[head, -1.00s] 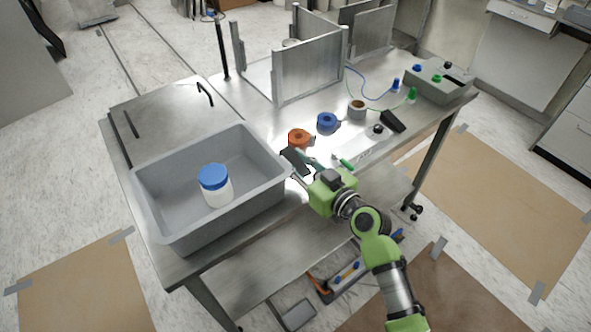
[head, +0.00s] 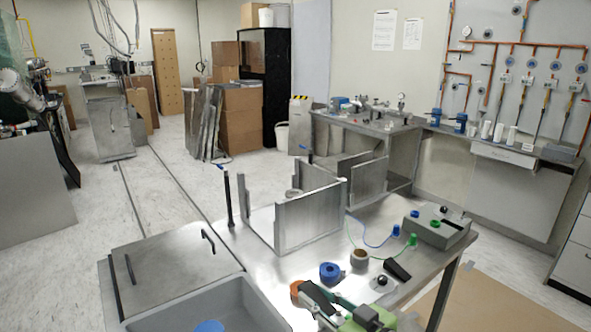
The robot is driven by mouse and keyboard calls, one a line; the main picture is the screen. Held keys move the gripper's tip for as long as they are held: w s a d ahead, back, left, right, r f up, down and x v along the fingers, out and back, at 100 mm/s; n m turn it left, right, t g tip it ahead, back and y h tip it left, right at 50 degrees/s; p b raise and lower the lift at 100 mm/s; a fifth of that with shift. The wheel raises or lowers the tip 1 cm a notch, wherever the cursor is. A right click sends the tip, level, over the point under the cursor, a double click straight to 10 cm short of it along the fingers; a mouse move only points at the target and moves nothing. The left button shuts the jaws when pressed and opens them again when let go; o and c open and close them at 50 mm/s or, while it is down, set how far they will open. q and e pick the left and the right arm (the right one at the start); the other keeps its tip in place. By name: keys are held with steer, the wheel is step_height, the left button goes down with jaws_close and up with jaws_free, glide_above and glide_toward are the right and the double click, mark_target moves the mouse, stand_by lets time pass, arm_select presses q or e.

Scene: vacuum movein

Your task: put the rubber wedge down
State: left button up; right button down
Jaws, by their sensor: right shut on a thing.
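My right gripper (head: 331,309) comes in at the bottom edge, just right of the grey bin, and is shut on a black rubber wedge (head: 316,298). The wedge is partly hidden by the gripper, and I cannot tell whether it touches the bench. A second black wedge-like block (head: 398,270) lies on the steel bench (head: 300,262) to the right. My left gripper is not in view.
The grey bin (head: 255,291) with a blue-lidded jar (head: 209,327) is at lower left. An orange roll (head: 297,290), a blue roll (head: 330,272) and a grey tape roll (head: 359,258) sit near the gripper. Upright metal plates (head: 311,213) and a control box (head: 436,229) stand farther back.

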steer(key=s+d+r+n+g+y, duration=0.2)
steer(key=s+d+n+g+y, duration=0.1)
steer(key=s+d, duration=1.1)
steer(key=s, duration=0.3)
steer(key=shift+s+d+g, duration=0.15)
steer(key=shift+d+g, duration=0.1)
steer(key=shift+g, duration=0.05)
steer(key=shift+d, duration=0.1)
